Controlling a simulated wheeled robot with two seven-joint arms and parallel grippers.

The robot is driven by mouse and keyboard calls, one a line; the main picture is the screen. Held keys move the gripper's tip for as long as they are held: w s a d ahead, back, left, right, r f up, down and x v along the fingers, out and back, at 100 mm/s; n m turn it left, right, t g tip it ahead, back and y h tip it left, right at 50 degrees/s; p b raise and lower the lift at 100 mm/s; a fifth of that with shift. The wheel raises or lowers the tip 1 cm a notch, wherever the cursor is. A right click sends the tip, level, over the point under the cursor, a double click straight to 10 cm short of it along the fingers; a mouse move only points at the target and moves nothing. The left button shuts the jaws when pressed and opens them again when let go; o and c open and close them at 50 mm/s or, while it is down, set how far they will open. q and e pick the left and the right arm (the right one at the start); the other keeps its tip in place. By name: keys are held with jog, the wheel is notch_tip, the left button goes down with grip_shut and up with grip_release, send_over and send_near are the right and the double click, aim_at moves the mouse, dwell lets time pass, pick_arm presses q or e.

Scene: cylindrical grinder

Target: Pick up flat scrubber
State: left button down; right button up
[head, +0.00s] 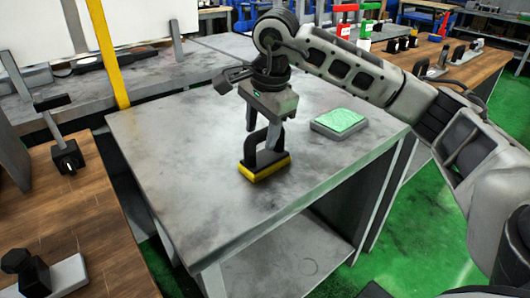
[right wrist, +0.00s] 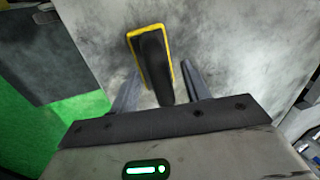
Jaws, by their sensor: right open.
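The flat scrubber (head: 264,160) has a yellow base and a raised dark handle. It stands upright on the grey metal table (head: 200,140), near its middle. My right gripper (head: 265,138) points down right above the scrubber, with its open fingers on either side of the handle. In the right wrist view the scrubber (right wrist: 152,62) shows its dark handle and yellow rim between the two fingers (right wrist: 161,84). Whether a finger touches the handle I cannot tell. My left gripper is not in view.
A grey block with a green top (head: 341,122) lies on the table to the right. A yellow post (head: 108,50) stands at the table's back left. A wooden bench (head: 85,225) with dark fixtures is at left. The table's front left surface is clear.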

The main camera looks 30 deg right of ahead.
jog(key=shift+w+f, duration=0.15)
jog(key=shift+f, duration=0.75)
grip_shut()
jog(key=shift+r, duration=0.15)
jog(key=shift+r, duration=0.65)
jog(key=s+a+r, duration=0.2)
jog(key=s+r, duration=0.9)
jog(key=s, duration=0.3)
jog(key=shift+a+r+p, duration=0.25)
jog(key=shift+p, duration=0.05)
jog(key=shift+w, duration=0.1)
